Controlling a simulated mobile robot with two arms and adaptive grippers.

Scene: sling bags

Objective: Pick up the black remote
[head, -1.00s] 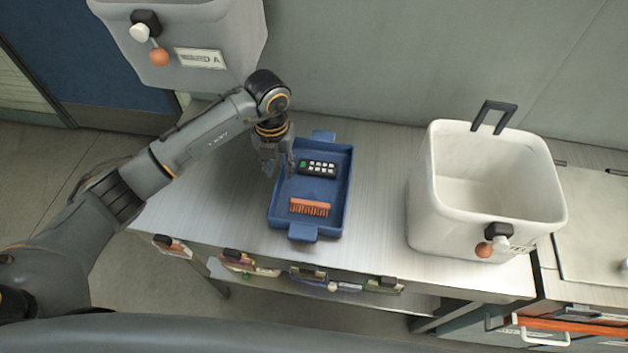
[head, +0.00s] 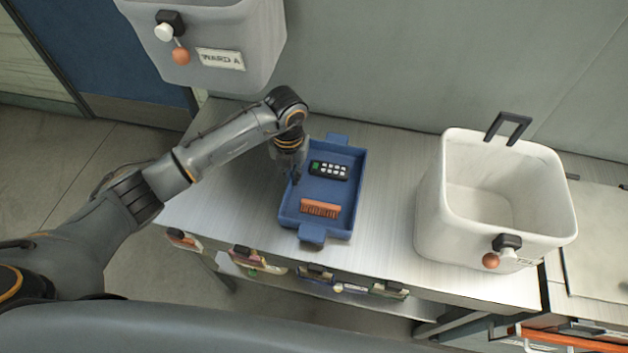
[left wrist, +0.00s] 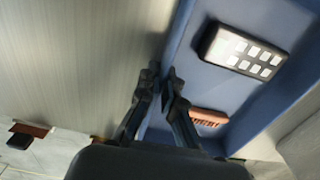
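The black remote (head: 328,170), with white buttons and one green button, lies in the far part of a blue tray (head: 346,212). In the left wrist view the remote (left wrist: 243,50) is at the upper right, apart from the fingers. My left gripper (head: 294,178) is at the tray's left wall, to the left of the remote. In the left wrist view my left gripper (left wrist: 162,76) shows a narrow gap between its fingertips, with the blue wall behind and nothing clearly held. My right gripper is out of view.
An orange-brown brush (head: 320,208) lies in the tray's near part. A white bin (head: 450,225) stands on the metal table (head: 385,160) to the right. A grey bin (head: 262,60) labelled WARD A is at the upper left. The table between tray and white bin is clear.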

